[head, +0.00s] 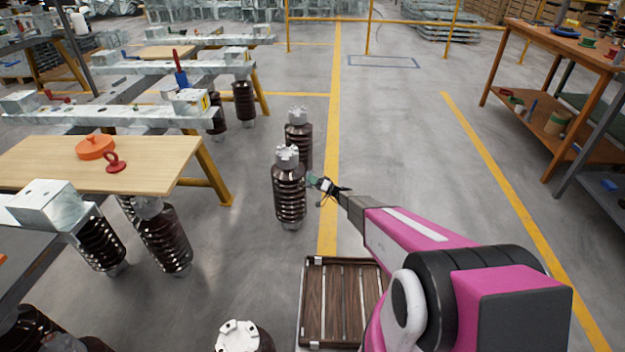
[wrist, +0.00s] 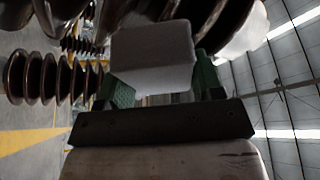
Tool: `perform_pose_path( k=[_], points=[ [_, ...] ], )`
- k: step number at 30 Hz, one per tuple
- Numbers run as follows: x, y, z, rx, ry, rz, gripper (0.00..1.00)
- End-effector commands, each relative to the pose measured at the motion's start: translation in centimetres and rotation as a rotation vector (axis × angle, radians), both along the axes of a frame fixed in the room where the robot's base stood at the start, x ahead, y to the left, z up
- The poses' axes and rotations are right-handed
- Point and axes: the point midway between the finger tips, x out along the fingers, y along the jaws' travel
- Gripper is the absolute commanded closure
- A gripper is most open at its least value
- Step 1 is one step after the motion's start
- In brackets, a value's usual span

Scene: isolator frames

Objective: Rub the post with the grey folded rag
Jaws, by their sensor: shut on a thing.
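A dark brown ribbed post (head: 289,193) with a pale metal cap stands upright on the floor in the middle of the head view. My gripper (head: 319,185) is just right of it, at about its upper half. In the wrist view, the green fingers of my gripper (wrist: 160,85) are shut on the grey folded rag (wrist: 152,58), which looks like a pale block. Dark ribs of a post (wrist: 215,22) fill the top of that view behind the rag. I cannot tell whether the rag touches the ribs. The rag is too small to make out in the head view.
A second ribbed post (head: 299,140) stands close behind. A slatted wooden crate (head: 312,300) is in front, and another capped post (head: 243,338) is at the bottom edge. A wooden table (head: 150,180) with frames is at left, a workbench (head: 550,60) at right.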

Motion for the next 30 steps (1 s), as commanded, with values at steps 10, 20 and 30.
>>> perform_pose_path(
  k=[10,20,30],
  points=[
    [-1.7,0.3,0.0,-0.003,-0.001,0.007,0.58],
    [-4.2,0.2,0.0,-0.003,-0.001,0.008,0.58],
    [-4.4,0.1,1.1,-0.002,-0.002,0.007,0.58]
  ],
)
